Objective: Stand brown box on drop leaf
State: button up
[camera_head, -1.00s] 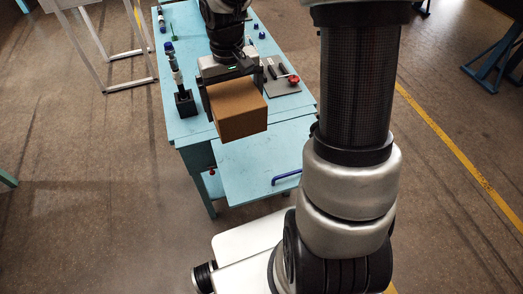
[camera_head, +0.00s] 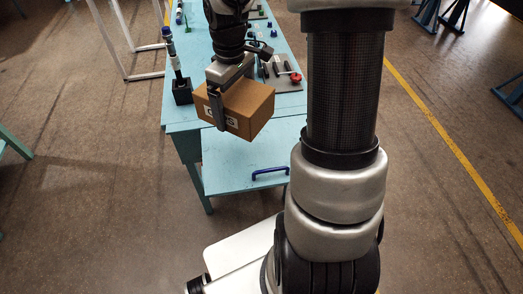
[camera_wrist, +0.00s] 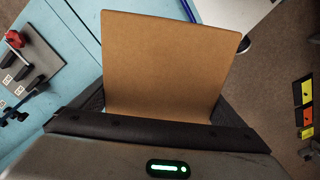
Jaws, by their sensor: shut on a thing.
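The brown box (camera_head: 245,108) is held in my gripper (camera_head: 232,92), which is shut on it with a dark finger across its labelled left face. The box looks tilted and turned, and it appears above the near edge of the blue bench. In the wrist view the box (camera_wrist: 165,65) fills the middle, between the two dark fingers of my gripper (camera_wrist: 155,115). I cannot tell the gap between box and leaf.
A dark block holding an upright hose piece (camera_head: 181,90) stands at the bench's left edge. A grey board with a red-topped part (camera_head: 295,77) lies to the right of the box.

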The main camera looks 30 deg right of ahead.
jog(key=d+f+n+b, duration=0.1)
jog(key=d+n, duration=0.1)
jog(key=d+f+n+b, duration=0.2)
jog(key=n, duration=0.1)
jog(key=s+d+f+n+b, duration=0.1)
jog(key=d+f+n+b, duration=0.1)
jog(key=n, duration=0.1)
jog(key=shift+d, duration=0.4)
jog(key=shift+d+f+b, duration=0.1)
jog(key=shift+f+b, duration=0.85)
jog(key=shift+f, duration=3.95)
jog(key=shift+f, duration=0.1)
jog(key=o, duration=1.7)
jog(key=shift+f, duration=0.1)
jog(key=shift+o, duration=0.3)
notch_tip(320, 180, up, 12)
jog(key=shift+r+p, duration=0.2)
jog(key=shift+p, duration=1)
